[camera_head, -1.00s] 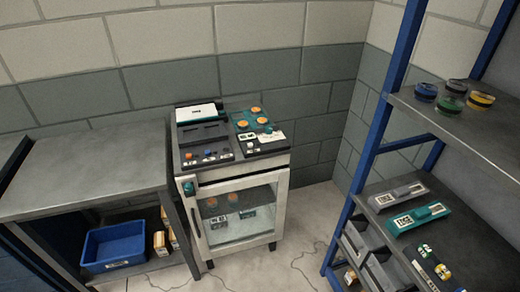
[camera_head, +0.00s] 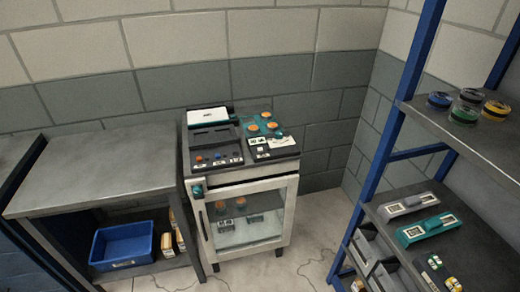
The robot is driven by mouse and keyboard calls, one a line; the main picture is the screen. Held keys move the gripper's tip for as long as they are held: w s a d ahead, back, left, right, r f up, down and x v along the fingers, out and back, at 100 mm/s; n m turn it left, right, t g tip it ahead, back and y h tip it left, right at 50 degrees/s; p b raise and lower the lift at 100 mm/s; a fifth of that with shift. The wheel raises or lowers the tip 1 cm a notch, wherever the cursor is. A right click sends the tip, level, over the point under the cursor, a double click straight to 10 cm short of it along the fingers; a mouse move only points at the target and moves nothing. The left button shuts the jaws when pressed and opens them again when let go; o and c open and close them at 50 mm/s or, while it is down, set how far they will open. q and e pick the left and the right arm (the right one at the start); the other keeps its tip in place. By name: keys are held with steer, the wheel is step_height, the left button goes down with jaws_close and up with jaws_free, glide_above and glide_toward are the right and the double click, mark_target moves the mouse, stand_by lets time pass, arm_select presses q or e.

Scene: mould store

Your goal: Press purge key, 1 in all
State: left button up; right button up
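A white cabinet machine (camera_head: 240,180) with a glass door stands against the wall in the middle of the head view. Its dark top panel carries a row of small keys along the front left: a red-orange key (camera_head: 199,158), a blue key (camera_head: 217,155) and a pale one beside them. The labels under the keys are too small to read, so I cannot tell which is the purge key. Several orange round pieces (camera_head: 253,128) sit on the teal part at the right of the top. Neither of my grippers is in view.
A grey bench (camera_head: 95,170) stands left of the machine, with a blue bin (camera_head: 122,246) on its lower shelf. A blue-framed rack (camera_head: 375,165) stands at the right, holding jars and devices.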

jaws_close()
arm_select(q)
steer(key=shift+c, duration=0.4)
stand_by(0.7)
